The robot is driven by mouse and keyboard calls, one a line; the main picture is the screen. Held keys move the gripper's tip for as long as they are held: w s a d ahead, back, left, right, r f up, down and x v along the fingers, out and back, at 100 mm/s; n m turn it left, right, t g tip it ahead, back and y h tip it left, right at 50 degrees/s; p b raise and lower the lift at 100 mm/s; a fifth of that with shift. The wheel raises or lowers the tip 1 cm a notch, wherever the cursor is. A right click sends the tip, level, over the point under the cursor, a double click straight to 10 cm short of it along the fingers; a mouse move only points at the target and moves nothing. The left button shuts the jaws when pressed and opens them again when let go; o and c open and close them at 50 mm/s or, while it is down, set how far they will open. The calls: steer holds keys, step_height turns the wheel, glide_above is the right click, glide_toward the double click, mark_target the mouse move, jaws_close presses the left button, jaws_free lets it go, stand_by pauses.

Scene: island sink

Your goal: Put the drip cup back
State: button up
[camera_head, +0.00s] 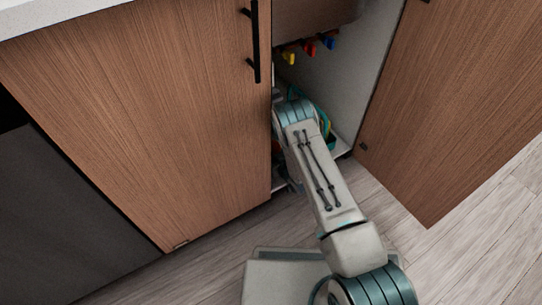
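I cannot make out the drip cup; it may be hidden behind my arm or inside the cabinet. The sink cabinet (362,75) stands open, and my arm reaches into it from the lower right. My gripper is out of sight beyond the arm's far end, so its fingers and anything in them are hidden.
Yellow (288,57), red (309,48) and blue (328,40) valve handles hang above my arm. The open door (450,100) stands to the right. A closed wooden door (150,110) with a black handle (255,40) is left. Floor (470,240) is free at lower right.

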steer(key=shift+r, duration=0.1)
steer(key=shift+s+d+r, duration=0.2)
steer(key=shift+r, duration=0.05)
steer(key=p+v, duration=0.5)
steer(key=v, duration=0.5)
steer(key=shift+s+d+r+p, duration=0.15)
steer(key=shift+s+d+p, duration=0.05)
steer(key=shift+p, duration=0.1)
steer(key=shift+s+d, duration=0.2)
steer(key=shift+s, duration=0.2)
